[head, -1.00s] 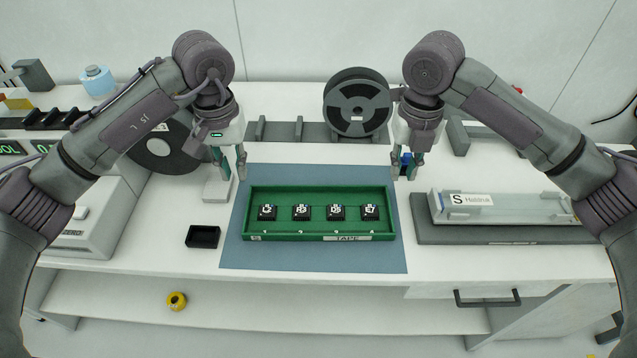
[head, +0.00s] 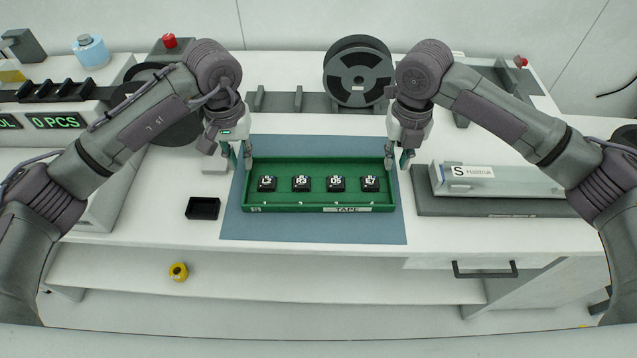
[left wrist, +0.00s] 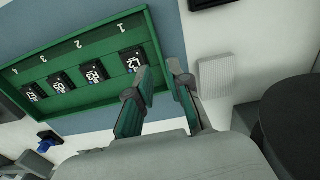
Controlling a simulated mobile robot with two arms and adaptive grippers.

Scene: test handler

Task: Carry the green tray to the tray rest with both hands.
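The green tray (head: 290,208) lies flat on the blue mat (head: 310,231), holding several black labelled blocks in a row. My left gripper (head: 239,158) is at its left end. In the left wrist view its open fingers (left wrist: 158,70) straddle the tray's short end wall (left wrist: 166,40), one finger over the inside and one outside. My right gripper (head: 397,158) is at the tray's right end with its fingers apart, one near each side of the end wall; contact cannot be told. I cannot tell for sure which fixture is the tray rest.
A dark grey base (head: 490,206) with a pale box labelled S (head: 505,182) stands right of the mat. A small black bin (head: 203,208) sits left of it. A reel (head: 358,75) and grey uprights (head: 298,100) are behind. The bench's front strip is clear.

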